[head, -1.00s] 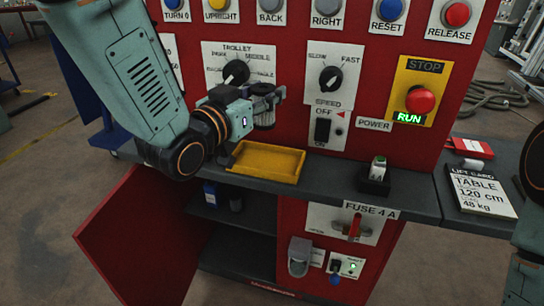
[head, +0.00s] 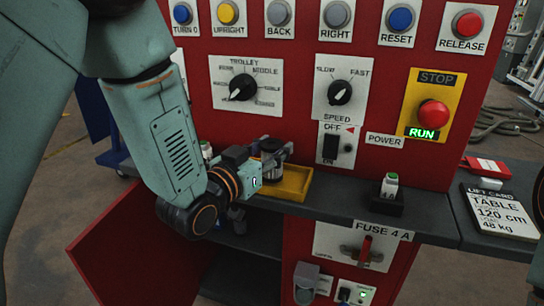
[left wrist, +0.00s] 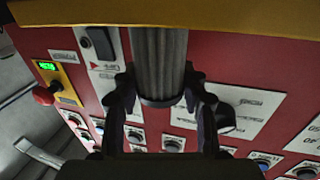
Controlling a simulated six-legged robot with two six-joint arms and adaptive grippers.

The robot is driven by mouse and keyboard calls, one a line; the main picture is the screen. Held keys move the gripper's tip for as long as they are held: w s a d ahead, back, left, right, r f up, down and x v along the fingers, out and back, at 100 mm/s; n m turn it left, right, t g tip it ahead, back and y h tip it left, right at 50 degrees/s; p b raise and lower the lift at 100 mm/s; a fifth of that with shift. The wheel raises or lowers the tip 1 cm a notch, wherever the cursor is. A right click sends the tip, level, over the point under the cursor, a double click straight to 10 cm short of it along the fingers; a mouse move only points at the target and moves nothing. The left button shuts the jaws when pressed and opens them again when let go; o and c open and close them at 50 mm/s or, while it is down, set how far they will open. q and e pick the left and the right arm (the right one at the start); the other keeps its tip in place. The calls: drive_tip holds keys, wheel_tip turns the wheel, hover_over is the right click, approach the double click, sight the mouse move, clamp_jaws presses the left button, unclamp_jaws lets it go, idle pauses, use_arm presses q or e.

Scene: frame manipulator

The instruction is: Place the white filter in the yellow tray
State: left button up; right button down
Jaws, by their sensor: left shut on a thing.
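The filter (head: 272,163) is a greyish, upright cylinder in the head view. In the left wrist view it shows as a ribbed grey cylinder (left wrist: 160,55) between the two dark fingers. My left gripper (head: 274,152) is shut on it, low over the yellow tray (head: 298,193) on the dark shelf. The tray's yellow edge also spans the top of the left wrist view (left wrist: 250,15). The filter's lower end reaches the tray area; I cannot tell whether it touches the tray floor. My left arm hides the tray's left part. My right gripper is not in view.
A red panel with buttons and a trolley knob (head: 242,87) rises close behind the tray. A small green-and-white item on a black block (head: 388,196) stands to the right on the shelf. A white lift card (head: 497,207) lies further right. An open red door (head: 135,245) hangs below left.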

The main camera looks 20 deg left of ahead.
use_arm(q)
drive_tip(key=shift+w+f, duration=0.3)
drive_tip(key=shift+f, duration=0.2)
drive_tip(key=shift+s, duration=0.25)
drive_tip(key=o, duration=1.2)
drive_tip(key=shift+w+f, duration=0.1)
drive_tip(key=shift+w, duration=0.05)
drive_tip(key=shift+c, duration=0.2)
